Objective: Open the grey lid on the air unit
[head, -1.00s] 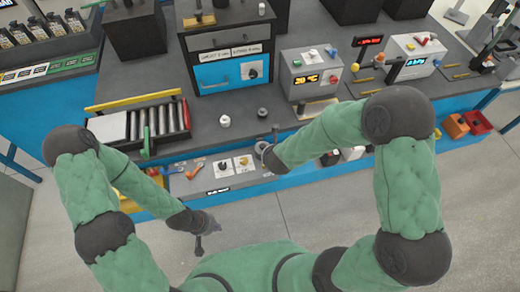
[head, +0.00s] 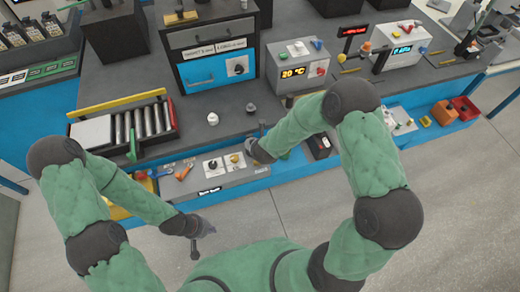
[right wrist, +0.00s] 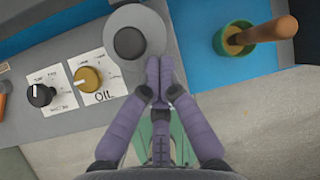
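In the right wrist view a round light-grey disc with a dark knob (right wrist: 130,43) sits at the right end of the grey panel (right wrist: 60,68); it looks like the grey lid. My right gripper (right wrist: 160,68) has its purple fingers together at the disc's lower right edge. Whether they touch it I cannot tell. In the head view my right gripper (head: 257,150) is mostly hidden by its forearm, at the panel's right end. My left gripper (head: 199,232) hangs low over the floor, away from the bench, its fingers too small to read.
The panel also carries a black knob (right wrist: 40,94) and a yellow knob (right wrist: 88,79). A green cup with a brown handle (right wrist: 250,36) stands to the right on blue. In the head view a roller tray (head: 137,125) and a temperature box (head: 300,66) stand behind.

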